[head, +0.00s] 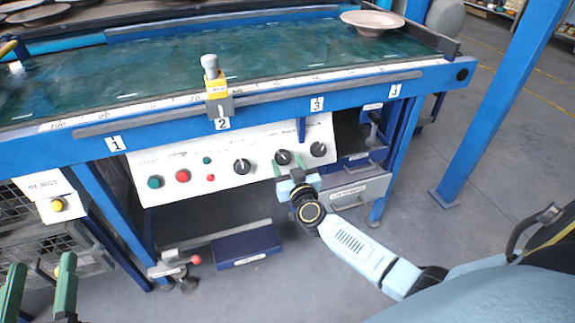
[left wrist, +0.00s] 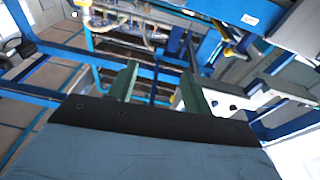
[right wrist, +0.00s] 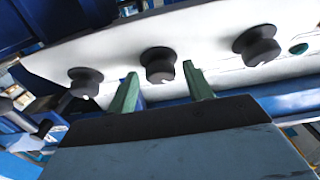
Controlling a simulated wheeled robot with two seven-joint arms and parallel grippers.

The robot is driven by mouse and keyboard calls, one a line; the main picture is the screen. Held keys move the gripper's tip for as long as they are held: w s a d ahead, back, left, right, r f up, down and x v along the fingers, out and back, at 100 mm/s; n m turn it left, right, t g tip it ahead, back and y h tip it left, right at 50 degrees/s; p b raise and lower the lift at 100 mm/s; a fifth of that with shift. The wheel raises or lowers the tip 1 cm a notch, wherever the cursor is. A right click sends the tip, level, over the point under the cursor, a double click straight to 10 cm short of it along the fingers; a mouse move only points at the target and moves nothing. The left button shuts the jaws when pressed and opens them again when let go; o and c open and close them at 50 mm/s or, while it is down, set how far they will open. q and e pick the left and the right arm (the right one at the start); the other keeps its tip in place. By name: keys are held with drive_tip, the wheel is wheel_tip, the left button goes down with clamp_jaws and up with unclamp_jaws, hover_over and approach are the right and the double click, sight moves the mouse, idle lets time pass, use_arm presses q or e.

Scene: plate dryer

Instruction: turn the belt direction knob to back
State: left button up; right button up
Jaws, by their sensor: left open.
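The white control panel (head: 215,178) carries three black knobs: a left one (head: 242,166), a middle one (head: 283,157) and a right one (head: 318,149). Their labels are too small to read, so I cannot tell which sets belt direction. My right gripper (head: 288,166) is open at the middle knob. In the right wrist view, the green fingers (right wrist: 160,69) are on either side of the middle knob (right wrist: 158,62); I cannot tell whether they touch it. My left gripper (head: 38,268) is open and empty at the lower left, away from the panel.
Green and red buttons (head: 183,176) sit left of the knobs. The blue conveyor frame (head: 265,107) runs above the panel, with a pinkish plate (head: 372,21) on the belt. Drawers (head: 355,192) stand to the right of the panel. The floor at right is clear.

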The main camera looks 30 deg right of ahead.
drive_tip(key=c, duration=0.8)
use_arm(q)
drive_tip(key=shift+f, duration=0.1)
